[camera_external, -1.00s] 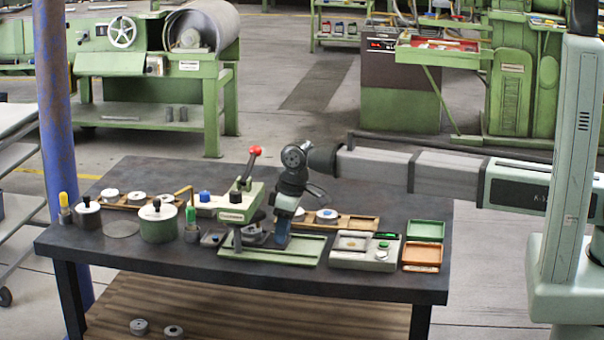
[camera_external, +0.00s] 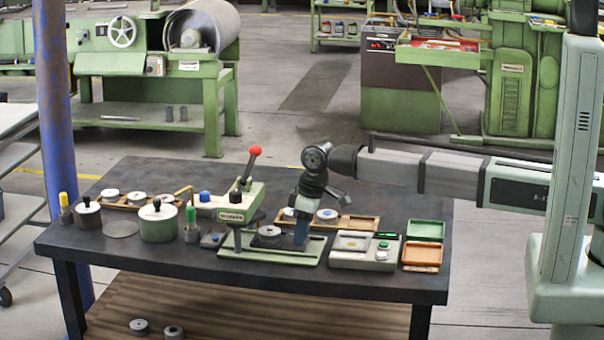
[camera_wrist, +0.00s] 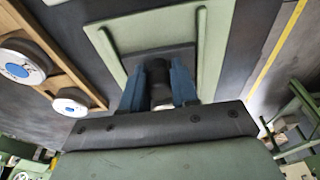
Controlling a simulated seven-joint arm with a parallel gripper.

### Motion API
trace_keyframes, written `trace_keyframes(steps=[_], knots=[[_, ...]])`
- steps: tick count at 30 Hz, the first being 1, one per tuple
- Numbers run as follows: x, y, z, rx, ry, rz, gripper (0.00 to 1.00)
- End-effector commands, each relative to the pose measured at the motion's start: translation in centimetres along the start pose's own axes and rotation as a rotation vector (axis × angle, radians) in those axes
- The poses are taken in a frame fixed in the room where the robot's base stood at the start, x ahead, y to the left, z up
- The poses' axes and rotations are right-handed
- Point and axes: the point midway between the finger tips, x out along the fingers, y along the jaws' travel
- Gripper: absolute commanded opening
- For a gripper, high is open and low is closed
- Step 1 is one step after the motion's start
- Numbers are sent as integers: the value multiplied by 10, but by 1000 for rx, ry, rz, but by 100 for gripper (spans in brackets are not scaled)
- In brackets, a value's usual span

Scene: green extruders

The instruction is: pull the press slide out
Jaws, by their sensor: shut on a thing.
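The green hand press (camera_external: 235,200) stands in the middle of the table, with a red-knobbed lever (camera_external: 254,151) raised. Its green base plate (camera_external: 236,252) extends to the right. The press slide carries a round grey die (camera_external: 268,233), which sits right of the press column. My gripper (camera_external: 300,243) points down at the right part of the base plate. In the wrist view, the blue fingers of my gripper (camera_wrist: 159,95) are shut on a dark upright handle (camera_wrist: 158,78) of the slide. A dark slide plate (camera_wrist: 150,57) lies between the rails (camera_wrist: 110,48). My fingers partly hide the handle.
A control box (camera_external: 365,252) stands just right of the base plate, with green (camera_external: 425,231) and orange (camera_external: 421,256) trays beyond it. A wooden tray (camera_external: 355,222) with round parts lies behind my gripper. Pots and bottles stand at the left.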

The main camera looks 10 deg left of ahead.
Motion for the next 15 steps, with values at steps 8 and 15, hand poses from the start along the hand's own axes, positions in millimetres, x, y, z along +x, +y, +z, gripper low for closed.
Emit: trace_keyframes(steps=[8, 15], knots=[[-3, 0, 15, 0, 0, 0, 12], [-5, 0, 26, 0, 0, 0, 12]])
